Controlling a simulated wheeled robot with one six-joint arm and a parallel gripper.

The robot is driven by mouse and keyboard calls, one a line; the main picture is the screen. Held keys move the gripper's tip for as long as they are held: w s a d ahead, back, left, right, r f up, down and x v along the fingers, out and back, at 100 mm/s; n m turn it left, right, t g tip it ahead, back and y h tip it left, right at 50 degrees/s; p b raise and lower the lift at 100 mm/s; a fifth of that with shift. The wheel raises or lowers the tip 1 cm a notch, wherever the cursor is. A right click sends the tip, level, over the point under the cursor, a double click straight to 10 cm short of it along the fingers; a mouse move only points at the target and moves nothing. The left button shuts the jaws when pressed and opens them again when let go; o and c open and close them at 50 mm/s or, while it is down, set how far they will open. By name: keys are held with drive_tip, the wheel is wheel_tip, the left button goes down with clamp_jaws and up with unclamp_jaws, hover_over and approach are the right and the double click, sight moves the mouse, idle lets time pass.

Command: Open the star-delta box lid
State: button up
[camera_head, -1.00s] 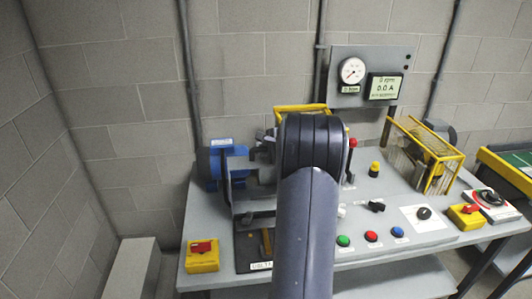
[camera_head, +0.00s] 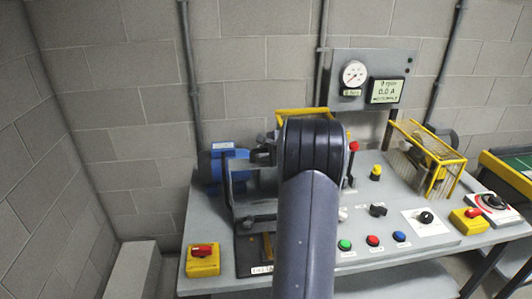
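My arm rises through the middle of the view and covers much of the bench. Part of my gripper (camera_head: 263,152) shows as dark grey pieces to the left of the arm's black joint; its fingertips are not clear, so I cannot tell whether it is open or shut. Below it, on the left of the bench, is a grey framed assembly (camera_head: 232,185) with a dark recess (camera_head: 246,252) and a white label at its front. This may be the star-delta box, but its label is unreadable. I cannot make out the lid clearly or whether my gripper touches it.
A blue motor (camera_head: 212,165) stands behind left. A yellow box with a red switch (camera_head: 203,260) sits at the front left corner. Coloured buttons (camera_head: 372,240), a black knob (camera_head: 425,217) and a yellow guard cage (camera_head: 435,155) occupy the right. A gauge panel (camera_head: 350,98) stands behind.

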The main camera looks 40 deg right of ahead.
drive_tip(key=b+v, duration=0.2)
drive_tip(key=v, duration=0.8)
drive_tip(key=shift+s+r, duration=0.25)
drive_tip(key=shift+s, duration=0.05)
